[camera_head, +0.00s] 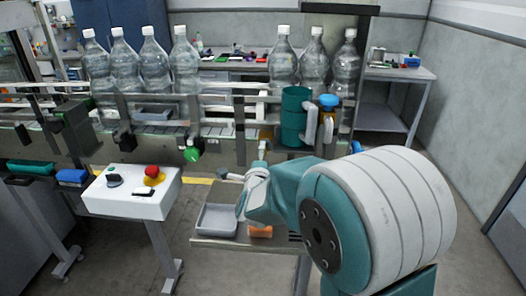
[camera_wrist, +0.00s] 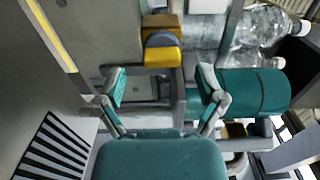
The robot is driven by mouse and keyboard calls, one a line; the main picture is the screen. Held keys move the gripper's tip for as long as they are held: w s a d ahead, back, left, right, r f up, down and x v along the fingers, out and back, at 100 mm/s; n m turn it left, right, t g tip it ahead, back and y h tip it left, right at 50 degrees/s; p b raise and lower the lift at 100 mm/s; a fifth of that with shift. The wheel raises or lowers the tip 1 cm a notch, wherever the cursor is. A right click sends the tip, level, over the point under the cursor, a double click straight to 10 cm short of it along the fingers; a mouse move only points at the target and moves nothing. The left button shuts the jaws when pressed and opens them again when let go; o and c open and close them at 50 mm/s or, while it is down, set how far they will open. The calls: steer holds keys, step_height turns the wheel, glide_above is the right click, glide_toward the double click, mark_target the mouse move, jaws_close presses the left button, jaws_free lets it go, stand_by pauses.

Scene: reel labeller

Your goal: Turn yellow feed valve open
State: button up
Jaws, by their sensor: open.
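The yellow feed valve (camera_wrist: 161,56) shows in the wrist view as a yellow block-like handle with a grey-blue rounded part, beside a brown block. In the head view only a small yellow-brown patch shows behind my gripper, and I cannot tell whether it is the valve. My gripper (camera_wrist: 161,84) is open, its two teal-padded fingers spread wide with nothing between the pads. The yellow handle lies ahead of the gap between the fingertips, apparently untouched. In the head view my gripper (camera_head: 251,180) reaches toward the conveyor frame, partly hidden by my arm.
A teal cylinder (camera_head: 293,116) stands close by the gripper; it also fills the right of the wrist view (camera_wrist: 255,92). Clear bottles (camera_head: 183,65) line the conveyor. A green knob (camera_head: 191,154), a white control box (camera_head: 131,197) and a grey tray (camera_head: 216,221) are left.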

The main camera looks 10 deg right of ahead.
steer(key=shift+x, duration=1.5)
steer(key=shift+d, duration=0.1)
steer(key=shift+s, duration=0.1)
steer(key=c, duration=1.2)
steer(key=shift+o, duration=0.2)
